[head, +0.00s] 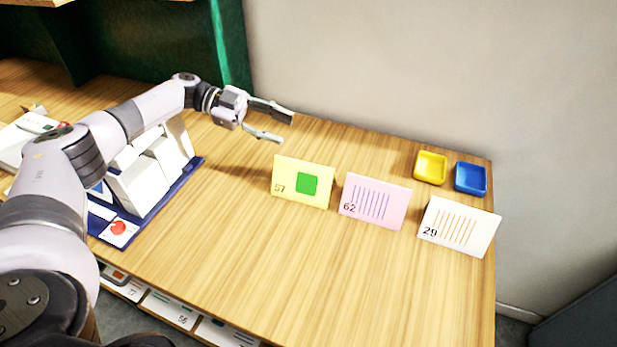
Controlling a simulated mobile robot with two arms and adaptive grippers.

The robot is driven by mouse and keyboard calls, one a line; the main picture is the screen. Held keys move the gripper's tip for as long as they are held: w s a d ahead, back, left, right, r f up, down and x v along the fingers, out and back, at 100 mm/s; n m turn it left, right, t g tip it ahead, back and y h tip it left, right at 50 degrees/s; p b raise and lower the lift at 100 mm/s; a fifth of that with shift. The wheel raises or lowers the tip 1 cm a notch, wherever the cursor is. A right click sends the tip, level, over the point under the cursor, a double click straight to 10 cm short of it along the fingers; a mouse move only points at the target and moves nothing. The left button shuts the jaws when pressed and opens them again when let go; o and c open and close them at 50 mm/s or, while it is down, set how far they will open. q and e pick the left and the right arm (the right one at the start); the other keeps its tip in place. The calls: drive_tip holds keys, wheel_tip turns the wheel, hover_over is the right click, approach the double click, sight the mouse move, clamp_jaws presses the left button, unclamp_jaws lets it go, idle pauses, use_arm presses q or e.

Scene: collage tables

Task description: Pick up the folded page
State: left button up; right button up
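Three folded pages stand upright in a row on the wooden table. The yellow page (287,178) has a green square and the number 57. The pink page (376,200) has vertical lines and the number 62. The white page (459,227) has orange lines and the number 29. My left gripper (279,126) is open and empty above the table, up and to the left of the yellow page and apart from it. My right gripper is not in view.
A yellow tray (430,168) and a blue tray (470,178) sit at the back right near the wall. A blue rack (187,178) with white pages stands at left, partly behind my arm. The table's front middle is clear. Cards lie on a shelf below (170,309).

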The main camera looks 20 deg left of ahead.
use_arm(q)
drive_tip(key=shift+a+f, duration=0.25)
drive_tip(key=shift+a, duration=0.25)
drive_tip(key=shift+f+b, duration=0.25)
drive_tip(key=shift+b, duration=0.15)
drive_tip(key=b, duration=0.7)
approach(297, 162)
drive_tip(key=x, duration=0.4)
drive_tip(key=shift+w+f, duration=0.15)
drive_tip(key=shift+d+p, duration=0.4)
drive_tip(key=shift+d, duration=0.65)
drive_tip(key=x, duration=0.5)
drive_tip(key=shift+w+d+f, duration=0.1)
drive_tip(key=shift+d+f, duration=0.1)
drive_tip(key=shift+d, duration=0.05)
drive_tip(key=shift+c, duration=0.2)
drive_tip(key=c, duration=0.7)
